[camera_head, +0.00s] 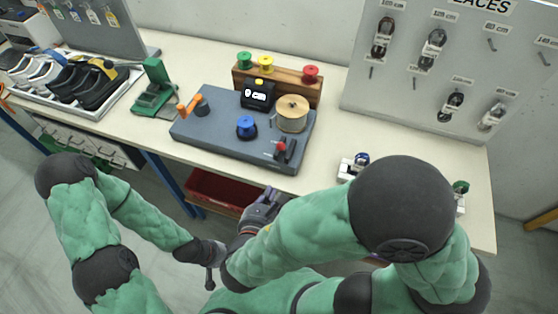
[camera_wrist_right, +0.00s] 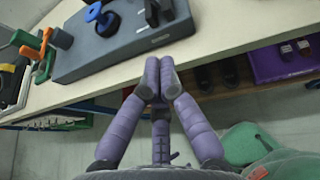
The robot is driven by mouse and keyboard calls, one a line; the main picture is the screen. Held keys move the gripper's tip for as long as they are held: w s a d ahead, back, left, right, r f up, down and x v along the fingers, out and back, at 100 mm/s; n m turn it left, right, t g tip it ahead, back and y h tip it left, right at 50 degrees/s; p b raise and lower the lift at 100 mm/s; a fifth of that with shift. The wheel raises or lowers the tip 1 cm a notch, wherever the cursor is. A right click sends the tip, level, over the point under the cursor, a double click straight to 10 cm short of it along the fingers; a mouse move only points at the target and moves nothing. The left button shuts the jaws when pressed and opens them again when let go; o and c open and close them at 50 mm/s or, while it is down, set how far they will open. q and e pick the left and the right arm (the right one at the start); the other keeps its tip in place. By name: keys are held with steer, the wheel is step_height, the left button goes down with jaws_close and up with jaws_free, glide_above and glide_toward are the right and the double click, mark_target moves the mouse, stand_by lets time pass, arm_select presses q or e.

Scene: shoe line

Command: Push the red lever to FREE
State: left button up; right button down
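The red lever (camera_head: 279,147) stands at the front right corner of a grey-blue winding station (camera_head: 215,128) on the bench. A small dark bracket sits beside it; the FREE marking cannot be read. My right gripper (camera_head: 270,195) is in front of the bench edge, apart from the lever. In the right wrist view its fingertips (camera_wrist_right: 159,75) are together with nothing between them, just short of the station's front edge (camera_wrist_right: 120,62). The dark lever bracket (camera_wrist_right: 158,10) shows at the top there. My left gripper (camera_head: 210,278) hangs low, away from the bench, its fingers unclear.
The station carries a blue spool (camera_head: 246,127), a wooden spool (camera_head: 291,113), a black counter (camera_head: 257,94) and an orange crank (camera_head: 189,106). A wooden rack (camera_head: 300,89) with coloured spools stands behind. A red bin (camera_head: 215,188) is under the bench.

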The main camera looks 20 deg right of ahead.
mark_target(283, 149)
steer(key=w+r+b+x, duration=0.1)
steer(key=r+b+x, duration=0.1)
steer(key=x, duration=1)
steer(key=shift+d+r+b, duration=0.2)
steer(key=shift+r+b, duration=0.15)
steer(key=shift+b, duration=0.55)
steer(key=w+d+r+g+y+p, duration=0.1)
steer(key=w+g+p, duration=0.1)
steer(key=p, duration=0.5)
steer(key=w+d+r+g+y+p, duration=0.2)
steer(key=g+p, duration=0.1)
steer(key=p, duration=0.5)
steer(key=w+d+r+g+y+p, duration=0.1)
steer(key=w+g+y+p, duration=0.1)
steer(key=p, duration=0.6)
steer(key=shift+w+d+r+m+g, duration=0.1)
steer(key=shift+d+r+m+g, duration=0.05)
steer(key=shift+r+m+g, duration=0.2)
steer(key=shift+w+d+f+p, duration=0.15)
steer(key=shift+w+d+p, duration=0.25)
steer(key=shift+w+p, duration=0.25)
steer(key=shift+w+d+f+p, duration=0.1)
steer(key=shift+w+d+p, duration=0.35)
steer(key=shift+w+p, duration=0.2)
